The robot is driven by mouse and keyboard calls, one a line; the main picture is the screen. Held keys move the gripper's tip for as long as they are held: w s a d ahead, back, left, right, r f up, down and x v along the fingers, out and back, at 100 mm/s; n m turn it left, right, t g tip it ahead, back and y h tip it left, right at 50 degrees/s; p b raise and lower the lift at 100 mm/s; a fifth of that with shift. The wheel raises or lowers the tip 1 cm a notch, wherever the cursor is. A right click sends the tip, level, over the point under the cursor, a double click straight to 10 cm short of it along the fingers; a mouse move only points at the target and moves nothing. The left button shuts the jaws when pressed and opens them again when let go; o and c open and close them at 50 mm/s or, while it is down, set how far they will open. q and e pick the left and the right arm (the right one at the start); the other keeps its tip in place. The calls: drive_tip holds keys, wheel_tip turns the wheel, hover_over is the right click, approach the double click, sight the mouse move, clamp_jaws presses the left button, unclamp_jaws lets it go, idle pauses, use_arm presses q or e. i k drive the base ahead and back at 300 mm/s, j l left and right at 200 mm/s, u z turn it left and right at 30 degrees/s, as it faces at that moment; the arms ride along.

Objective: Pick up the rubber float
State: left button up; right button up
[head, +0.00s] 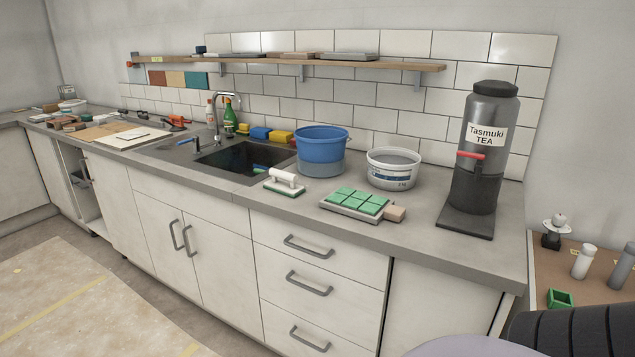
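What looks like the rubber float (285,182) lies on the grey countertop (235,188), near its front edge and in front of the sink's right end. It has a white handle on top and a thin green base, and it lies flat with the handle up. Nothing covers it. Neither of my grippers shows in the head view.
A blue bucket (321,153) stands behind the float, with a white tub (393,169) beside it. Green tiles (356,201) sit on a grey board to the right. The sink (240,160) is behind left. A tea urn (479,150) stands far right.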

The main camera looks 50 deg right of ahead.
sight(291, 189)
drive_tip(key=z, duration=1.4)
drive_tip(key=i+j, duration=0.2)
drive_tip(key=i, duration=0.25)
drive_tip(key=i+j+z, duration=0.15)
drive_tip(key=i, duration=0.25)
drive_tip(key=i+j, duration=0.35)
drive_tip(key=i+l+z, duration=0.05)
drive_tip(key=i, duration=0.05)
